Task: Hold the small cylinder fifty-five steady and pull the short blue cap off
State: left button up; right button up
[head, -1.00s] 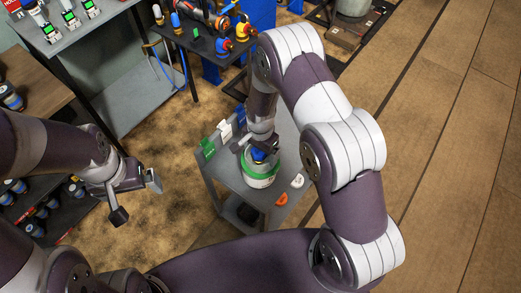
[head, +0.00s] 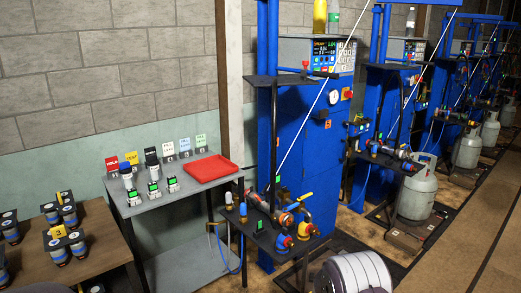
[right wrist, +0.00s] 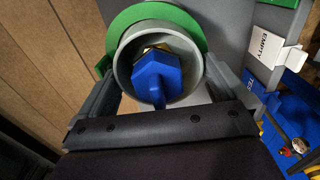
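In the right wrist view a small cylinder shows from above, with a green shoulder (right wrist: 120,24) and a grey round collar (right wrist: 122,62). A blue cap (right wrist: 160,72) with a short lever sits inside the collar, with a bit of brass behind it. My right gripper (right wrist: 156,76) has its fingers spread wide, one on each side of the collar. Whether the fingers touch the collar is not clear. The number on the cylinder is not visible. My left gripper is in neither current view. The small cylinder is not in the head view.
A white EMPTY card (right wrist: 276,46) and a blue card (right wrist: 248,92) stand beside the cylinder.

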notch_tip(320, 180, up, 12)
jog(key=shift+f, duration=0.25)
jog(key=shift+r+n, duration=0.2)
jog(key=shift+n, duration=0.2)
jog(key=s+n, duration=0.1)
jog(key=n, duration=0.1)
jog(key=shift+s+d+f+n, duration=0.1)
jog(key=shift+s+f+n, duration=0.2)
jog(key=shift+s, duration=0.1)
jog(key=s+d+r+n+p, duration=0.2)
jog(key=s+r+n+p, duration=0.1)
jog(key=s+r, duration=0.3)
jog(key=s+d+r+n+t+p, duration=0.1)
jog(key=s+d+r+n+p, duration=0.1)
jog(key=s+r, duration=0.4)
notch_tip(320, 180, up, 3)
jog(key=shift+s+d+r+n+p, duration=0.1)
jog(key=shift+s+d+n+p, duration=0.35)
jog(key=shift+n, duration=0.65)
jog(key=shift+w, duration=0.25)
jog(key=shift+s, duration=0.1)
